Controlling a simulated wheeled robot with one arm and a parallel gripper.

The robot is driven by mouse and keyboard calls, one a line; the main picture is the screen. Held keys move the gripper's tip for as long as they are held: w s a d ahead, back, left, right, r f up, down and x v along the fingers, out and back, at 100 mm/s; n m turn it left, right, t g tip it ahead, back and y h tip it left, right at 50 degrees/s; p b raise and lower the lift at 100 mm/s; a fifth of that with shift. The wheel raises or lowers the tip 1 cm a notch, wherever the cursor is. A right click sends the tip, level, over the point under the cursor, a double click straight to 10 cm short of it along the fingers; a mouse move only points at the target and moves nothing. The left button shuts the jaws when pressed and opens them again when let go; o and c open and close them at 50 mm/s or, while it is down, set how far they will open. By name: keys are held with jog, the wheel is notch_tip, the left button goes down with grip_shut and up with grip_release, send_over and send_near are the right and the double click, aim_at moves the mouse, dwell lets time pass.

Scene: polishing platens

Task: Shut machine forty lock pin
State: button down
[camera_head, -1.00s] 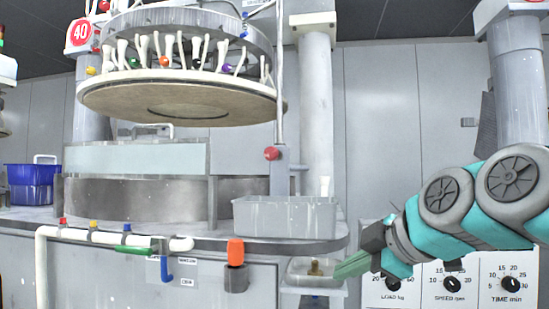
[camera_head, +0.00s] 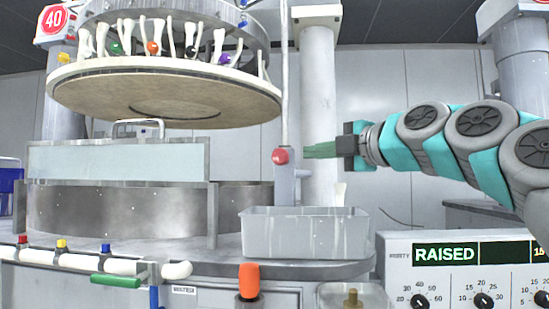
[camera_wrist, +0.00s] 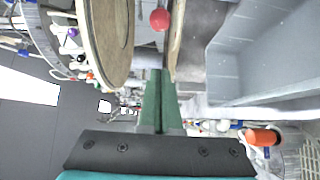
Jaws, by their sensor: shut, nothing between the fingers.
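Machine forty, marked by a red round 40 sign (camera_head: 52,18), has its upper platen (camera_head: 165,95) raised above the lower bowl (camera_head: 120,210). A red ball knob (camera_head: 281,156), which looks like the lock pin's handle, sits on a grey post beside the platen. In the wrist view the red knob (camera_wrist: 159,19) is straight ahead of the fingertips. My gripper (camera_head: 307,151) is shut and empty, its green fingers pointing left at about the knob's height, just right of it. In the wrist view the fingers (camera_wrist: 160,73) are together, with a gap before the knob. The pin itself cannot be made out.
A grey open bin (camera_head: 305,235) stands below the gripper. An orange-capped handle (camera_head: 249,280) and a white pipe (camera_head: 80,262) with coloured valves are in front. A control panel (camera_head: 465,270) at lower right reads RAISED. A blue bin (camera_head: 10,190) is at far left.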

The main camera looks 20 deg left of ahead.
jog(key=a, duration=0.1)
jog(key=p, duration=0.3)
send_near(274, 156)
jog(key=a, duration=0.4)
jog(key=shift+w+a, duration=0.25)
jog(key=shift+a, duration=0.1)
jog(key=shift+w+a+f+p, duration=0.1)
jog(key=shift+w+p, duration=0.3)
jog(key=shift+w, duration=0.2)
jog(key=shift+w+a+p, duration=0.15)
jog(key=shift+w+p, duration=0.25)
jog(key=shift+w, duration=0.2)
